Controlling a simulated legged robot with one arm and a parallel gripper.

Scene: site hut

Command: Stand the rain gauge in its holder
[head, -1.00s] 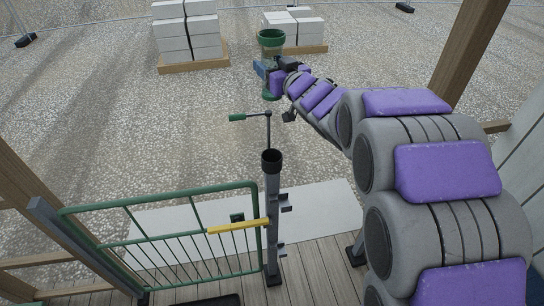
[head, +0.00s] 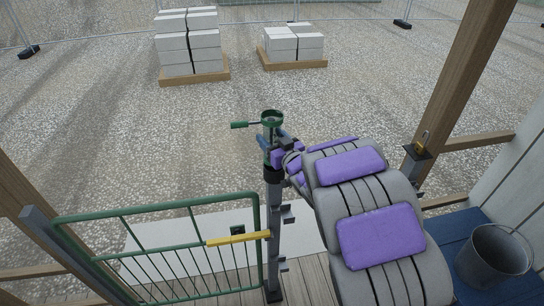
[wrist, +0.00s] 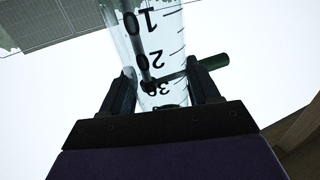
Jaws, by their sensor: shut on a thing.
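The rain gauge (head: 271,118) has a green funnel rim and a clear tube. In the wrist view its tube (wrist: 155,45) shows black scale marks and upside-down numbers. My gripper (head: 277,148) is shut on the tube, with one dark finger on each side in the wrist view (wrist: 162,88). The gauge looks about upright. The holder, a black cup (head: 273,174) on top of the grey post, is directly below it in the head view. My gripper partly hides the gauge's lower end, so I cannot tell whether it is inside the cup.
A green-handled crank (head: 239,125) shows beside the gauge; its handle also appears in the wrist view (wrist: 214,62). A green gate (head: 160,240) with a yellow bar (head: 238,238) adjoins the post. A bucket (head: 494,254) stands right. Block pallets (head: 195,74) are far off on gravel.

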